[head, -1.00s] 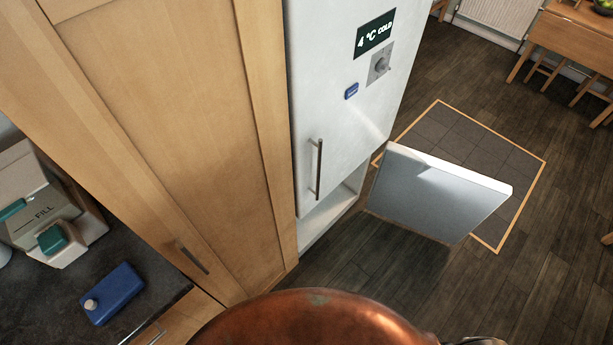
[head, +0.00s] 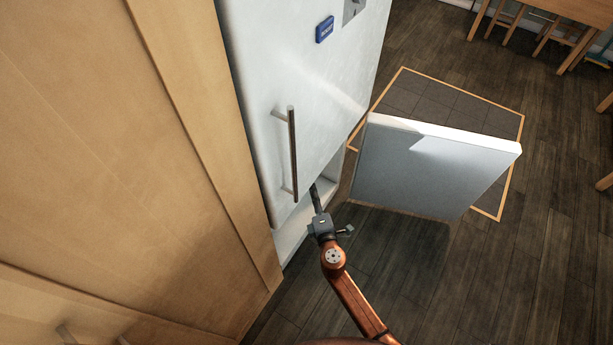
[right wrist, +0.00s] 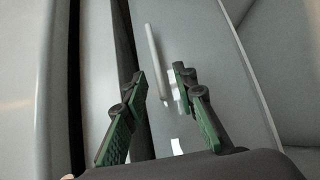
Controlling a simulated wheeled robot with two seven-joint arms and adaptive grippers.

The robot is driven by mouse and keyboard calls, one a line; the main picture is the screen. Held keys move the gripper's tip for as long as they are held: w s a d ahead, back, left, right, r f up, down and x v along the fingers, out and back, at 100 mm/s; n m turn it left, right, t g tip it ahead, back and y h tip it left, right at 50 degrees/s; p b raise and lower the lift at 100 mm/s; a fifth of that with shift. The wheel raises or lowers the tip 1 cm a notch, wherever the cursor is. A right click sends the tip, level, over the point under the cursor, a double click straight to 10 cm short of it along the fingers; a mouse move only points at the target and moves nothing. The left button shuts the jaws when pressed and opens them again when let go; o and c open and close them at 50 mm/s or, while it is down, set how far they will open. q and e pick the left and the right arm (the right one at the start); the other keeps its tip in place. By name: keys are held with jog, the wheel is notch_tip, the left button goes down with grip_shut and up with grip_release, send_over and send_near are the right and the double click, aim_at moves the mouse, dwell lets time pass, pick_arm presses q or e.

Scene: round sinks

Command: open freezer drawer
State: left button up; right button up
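The white fridge-freezer (head: 300,75) stands in the head view with its upper door shut and an upright bar handle (head: 293,155) on it. The lower freezer door (head: 435,168) hangs open to the right. My right gripper (head: 316,194) is at the mouth of the lower compartment (head: 293,235), just below the bar handle. In the right wrist view its two green-padded fingers (right wrist: 158,85) are apart with nothing gripped. A pale bar (right wrist: 157,62) lies beyond them on a grey surface; I cannot tell whether it is a drawer handle. The drawer itself is not clearly visible. My left gripper is out of view.
A tall wooden cabinet (head: 150,110) stands close on the left of the fridge. The dark wooden floor (head: 500,270) is clear on the right. A wooden table (head: 565,18) stands far off at the back right.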

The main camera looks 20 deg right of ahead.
pick_arm(q)
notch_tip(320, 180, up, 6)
jog(key=b, duration=0.1)
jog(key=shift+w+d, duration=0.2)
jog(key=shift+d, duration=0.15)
pick_arm(e)
jog(key=r+x, duration=0.1)
jog(key=x, duration=0.7)
jog(key=shift+f, duration=0.1)
jog(key=shift+c, duration=0.7)
grip_shut()
